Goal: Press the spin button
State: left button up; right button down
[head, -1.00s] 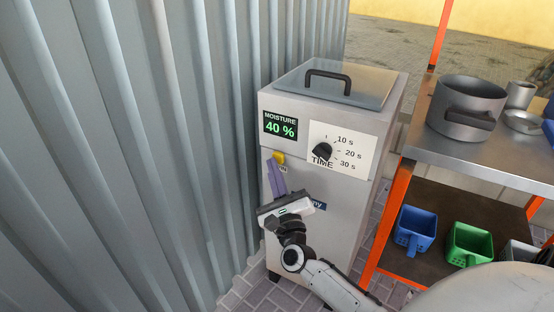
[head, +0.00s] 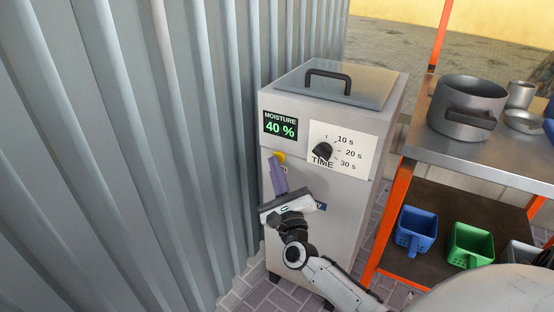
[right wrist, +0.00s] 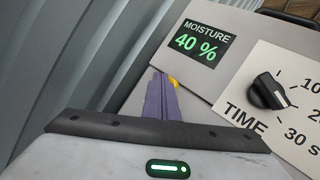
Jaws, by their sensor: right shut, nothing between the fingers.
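The spin button is a small yellow button (head: 280,157) on the front of the grey machine (head: 330,215), below the moisture display (head: 280,126) reading 40 %. My right gripper (head: 277,170) is shut and empty, its purple fingers pointing up at the button. In the right wrist view the fingertips (right wrist: 161,78) overlap the yellow button (right wrist: 174,83), and only a sliver of it shows at their right edge. I cannot tell whether they touch it. The label by the button is hidden. My left gripper is not in view.
A time dial (head: 322,151) sits right of the display, and a black handle (head: 328,81) is on the lid. A corrugated metal wall (head: 130,150) stands close on the left. A shelf (head: 500,160) with a pot (head: 467,106) and coloured scoops stands on the right.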

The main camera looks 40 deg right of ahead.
jog(key=shift+s+a, duration=0.35)
jog(key=shift+a, duration=0.5)
jog(key=shift+a, duration=0.1)
jog(key=a, duration=0.1)
jog(key=s+a, duration=0.1)
jog(key=a, duration=0.1)
jog(key=s+a+p, duration=0.1)
jog(key=shift+a, duration=0.2)
dwell(0.7)
